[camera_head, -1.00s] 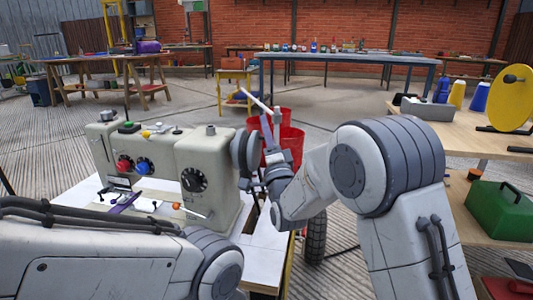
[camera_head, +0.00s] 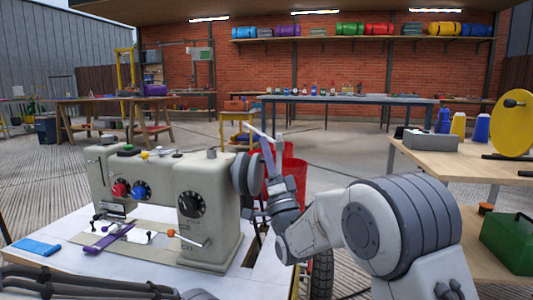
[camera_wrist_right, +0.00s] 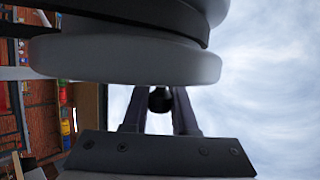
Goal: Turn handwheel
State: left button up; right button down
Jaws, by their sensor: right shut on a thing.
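The cream sewing machine (camera_head: 205,190) stands on a white table. Its grey handwheel (camera_head: 243,173) is on the machine's right end. My right gripper (camera_head: 266,176) is beside the wheel's outer face. In the right wrist view the wheel's pale rim (camera_wrist_right: 125,62) fills the top. A small black knob (camera_wrist_right: 160,99) sits between the fingers of my right gripper (camera_wrist_right: 160,108), which is shut on it. My left arm shows only at the bottom left edge of the head view; its gripper is not visible.
Red buckets (camera_head: 291,170) stand behind my right gripper. A wooden bench (camera_head: 420,160) with a green toolbox (camera_head: 510,243) and a yellow disc (camera_head: 513,123) is at the right.

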jog(key=c, duration=0.7)
grip_release()
jog(key=shift+f, duration=0.1)
jog(key=v, duration=1)
jog(key=shift+s+p, duration=0.15)
jog(key=shift+p, duration=0.25)
jog(key=shift+f, duration=0.15)
